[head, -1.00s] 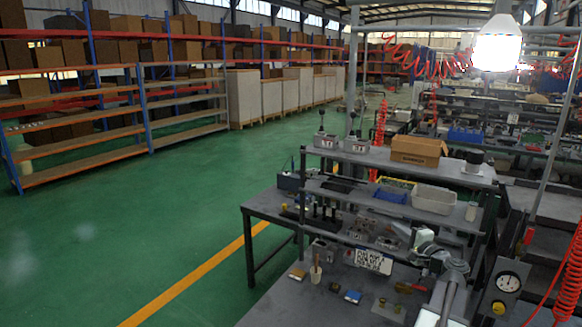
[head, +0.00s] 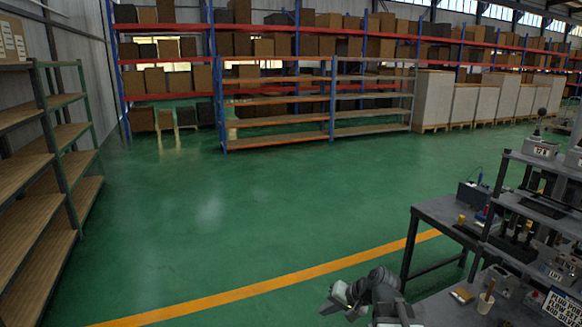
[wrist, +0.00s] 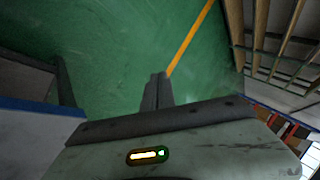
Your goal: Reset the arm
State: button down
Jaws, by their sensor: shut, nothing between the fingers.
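My gripper (head: 337,300) shows at the bottom of the head view, at the end of my grey arm. It is over the green floor, left of the workbench's near corner, and apart from the bench. In the wrist view, the two dark fingers (wrist: 159,76) lie together with no gap between them and hold nothing. Behind them the wrist view shows green floor and part of the yellow line.
The workbench (head: 438,212) with shelves and small parts stands at the right. A wooden shelf rack (head: 62,165) stands at the left. Blue-orange racks (head: 280,104) line the back. The green floor (head: 215,215) between them is clear, crossed by a yellow line (head: 270,287).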

jog(key=s+a+f+n+g+h, duration=0.2)
jog(key=s+f+n+g+h, duration=0.1)
jog(key=s+f, duration=0.25)
jog(key=s+d+g+h, duration=0.1)
jog(key=s+d+h, duration=0.2)
jog(key=s+d, duration=0.2)
jog(key=d, duration=0.2)
jog(key=shift+s+d+f+g, duration=0.3)
jog(key=shift+f+g, duration=0.1)
